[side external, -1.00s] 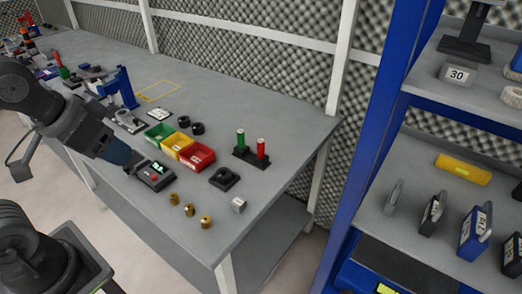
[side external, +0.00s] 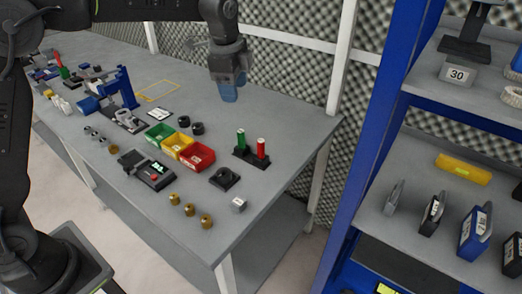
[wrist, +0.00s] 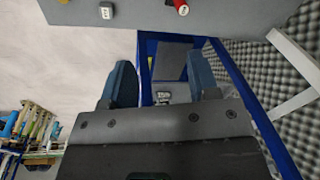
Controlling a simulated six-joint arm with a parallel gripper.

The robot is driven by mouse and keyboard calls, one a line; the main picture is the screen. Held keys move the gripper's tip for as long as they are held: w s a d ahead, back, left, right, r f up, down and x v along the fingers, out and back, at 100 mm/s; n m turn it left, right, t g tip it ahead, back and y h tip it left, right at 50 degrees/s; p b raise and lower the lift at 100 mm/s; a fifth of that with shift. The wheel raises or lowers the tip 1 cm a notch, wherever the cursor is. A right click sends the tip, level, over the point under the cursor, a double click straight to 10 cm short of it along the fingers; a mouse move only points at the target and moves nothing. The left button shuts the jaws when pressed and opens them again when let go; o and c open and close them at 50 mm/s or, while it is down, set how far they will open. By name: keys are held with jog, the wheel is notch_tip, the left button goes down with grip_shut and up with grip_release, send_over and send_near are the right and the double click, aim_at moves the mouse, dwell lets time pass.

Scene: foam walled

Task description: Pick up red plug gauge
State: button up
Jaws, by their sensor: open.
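The red plug gauge (side external: 261,148) stands upright in a dark holder (side external: 248,156) near the right end of the grey table, beside a green plug gauge (side external: 241,140). A red cylinder that looks like the same red plug gauge (wrist: 181,7) shows at the top edge of the wrist view, partly cut off. My gripper (side external: 229,95) is above the table, up and slightly left of the red gauge in the side view, apart from it. In the wrist view my gripper's two blue fingers (wrist: 163,88) are spread wide with nothing between them.
Green, yellow and red bins (side external: 172,143) stand left of the holder. A blue shelf rack (side external: 375,150) stands to the right, and a foam wall behind.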

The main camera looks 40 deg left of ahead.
jog(key=w+d+f+m+g, duration=0.2)
jog(key=w+f+m, duration=0.3)
jog(key=w+f, duration=0.4)
send_over(261, 149)
jog(key=f, duration=0.8)
jog(key=shift+w+a+f, duration=0.35)
jog(key=shift+w, duration=0.05)
jog(key=shift+w+f, duration=0.1)
jog(key=shift+f, duration=3.05)
grip_shut()
